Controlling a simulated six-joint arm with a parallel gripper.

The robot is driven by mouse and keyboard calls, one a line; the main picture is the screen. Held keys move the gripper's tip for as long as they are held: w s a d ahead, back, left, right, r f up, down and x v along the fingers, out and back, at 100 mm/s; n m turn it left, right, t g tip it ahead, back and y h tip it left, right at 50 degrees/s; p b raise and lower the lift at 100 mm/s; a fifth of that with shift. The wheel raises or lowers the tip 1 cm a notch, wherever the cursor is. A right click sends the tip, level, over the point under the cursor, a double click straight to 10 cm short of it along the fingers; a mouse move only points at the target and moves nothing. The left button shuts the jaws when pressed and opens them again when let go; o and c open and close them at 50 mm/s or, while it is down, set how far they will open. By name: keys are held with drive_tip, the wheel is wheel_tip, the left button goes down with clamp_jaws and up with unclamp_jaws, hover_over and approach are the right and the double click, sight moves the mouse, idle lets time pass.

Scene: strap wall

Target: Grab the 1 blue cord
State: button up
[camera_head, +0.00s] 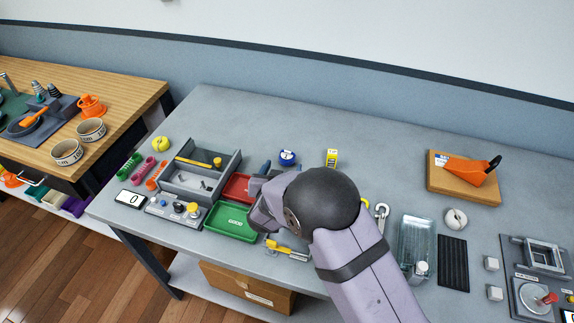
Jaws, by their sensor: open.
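I cannot make out a clear blue cord. A small round blue-and-white thing (287,157) sits on the grey table behind my arm; it is too small to tell if it is a coiled cord. My lilac arm with its dark ball joint reaches in from the bottom right. My gripper (262,196) is partly seen left of the dark joint, near the red and green trays. It is open, but its fingertips are mostly hidden, and I see nothing held in it. It is left of and nearer than the blue-and-white thing.
The grey table (379,145) is clear along its back. A grey divided bin (228,165), a red tray (237,188) and a green tray (231,222) stand left. A clear container (415,240) and an orange tool on a wooden board (435,185) are right.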

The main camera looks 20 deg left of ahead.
sight(286, 160)
drive_tip(key=shift+s+a+f, duration=0.1)
drive_tip(key=shift+a+f, duration=0.1)
drive_tip(key=shift+r+p+x, duration=0.1)
drive_tip(key=shift+p+x, duration=0.55)
drive_tip(key=shift+x, duration=0.7)
drive_tip(key=shift+r+p+x, duration=0.15)
drive_tip(key=shift+p+x, duration=0.45)
drive_tip(key=shift+x, duration=1.8)
drive_tip(key=c, duration=1.2)
